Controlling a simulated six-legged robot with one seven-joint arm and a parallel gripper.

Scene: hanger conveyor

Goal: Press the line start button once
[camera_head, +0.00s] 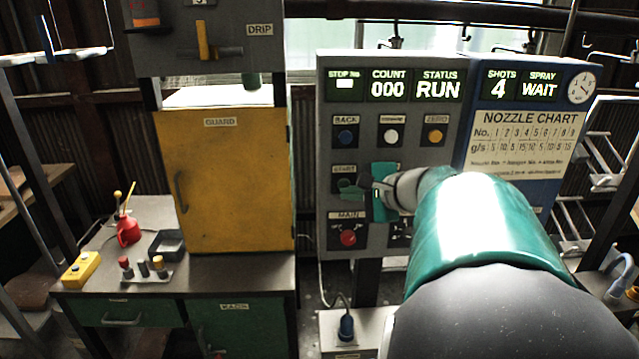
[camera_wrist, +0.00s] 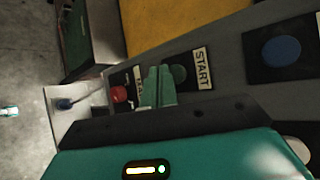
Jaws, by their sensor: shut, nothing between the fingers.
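The START button (camera_wrist: 178,74) is a green round button on a dark plate with a START label, in the wrist view. In the head view the START plate (camera_head: 344,171) is at the left of the grey control panel (camera_head: 440,140), its button partly covered by my fingers. My gripper (camera_wrist: 158,72) is shut and empty, with its green fingers just beside the button in the wrist view. In the head view my gripper (camera_head: 350,191) is in front of the START plate. Whether the fingertips touch the button, I cannot tell. The status display (camera_head: 437,90) reads RUN.
BACK (camera_head: 346,136), a white button (camera_head: 391,135) and ZERO (camera_head: 435,134) sit above START. The red MAIN knob (camera_head: 348,238) is below it. A yellow GUARD cabinet (camera_head: 222,180) and a bench (camera_head: 120,215) with a red oil can (camera_head: 128,230) stand left.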

